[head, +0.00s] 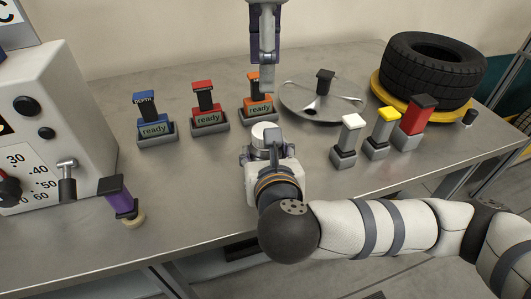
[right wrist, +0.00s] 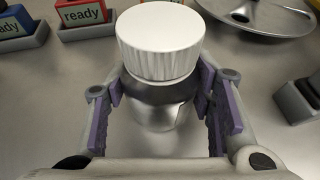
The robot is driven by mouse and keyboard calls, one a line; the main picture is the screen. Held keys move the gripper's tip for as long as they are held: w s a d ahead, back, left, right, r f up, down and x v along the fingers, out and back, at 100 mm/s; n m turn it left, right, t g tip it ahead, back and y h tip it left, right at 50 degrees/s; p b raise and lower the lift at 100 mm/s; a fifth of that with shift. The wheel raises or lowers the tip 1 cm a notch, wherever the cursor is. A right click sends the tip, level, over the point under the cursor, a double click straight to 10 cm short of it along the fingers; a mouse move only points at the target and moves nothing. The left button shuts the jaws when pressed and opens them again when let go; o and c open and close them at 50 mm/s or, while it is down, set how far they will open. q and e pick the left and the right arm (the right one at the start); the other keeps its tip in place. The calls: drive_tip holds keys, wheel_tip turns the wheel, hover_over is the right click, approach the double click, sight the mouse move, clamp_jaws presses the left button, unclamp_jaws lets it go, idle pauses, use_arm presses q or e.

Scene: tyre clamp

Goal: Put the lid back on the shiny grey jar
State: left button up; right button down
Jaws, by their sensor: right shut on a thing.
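The shiny grey jar (right wrist: 155,117) stands upright between the fingers of my right gripper (right wrist: 165,100), which is shut on it. A white ribbed lid (right wrist: 160,42) sits level on top of the jar; I cannot tell if it is fully seated. In the head view my right gripper (head: 268,152) is low over the table, and the lid (head: 262,131) shows just beyond it; the gripper hides most of the jar. A gripper that I take as my left (head: 267,85) hangs from the top edge, above and beyond the lid. It is edge-on, so its opening is unclear.
Blue (head: 153,120), red (head: 208,107) and orange (head: 258,95) "ready" blocks stand left and behind. A round metal plate (head: 300,100) lies behind right. White, yellow and red handled blocks (head: 375,135) stand right, a tyre (head: 432,68) beyond.

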drive_tip(key=c, duration=0.6)
unclamp_jaws()
drive_tip(key=shift+c, duration=0.2)
drive_tip(key=v, duration=0.7)
drive_tip(key=shift+s+r, duration=0.1)
drive_tip(key=shift+s, duration=0.2)
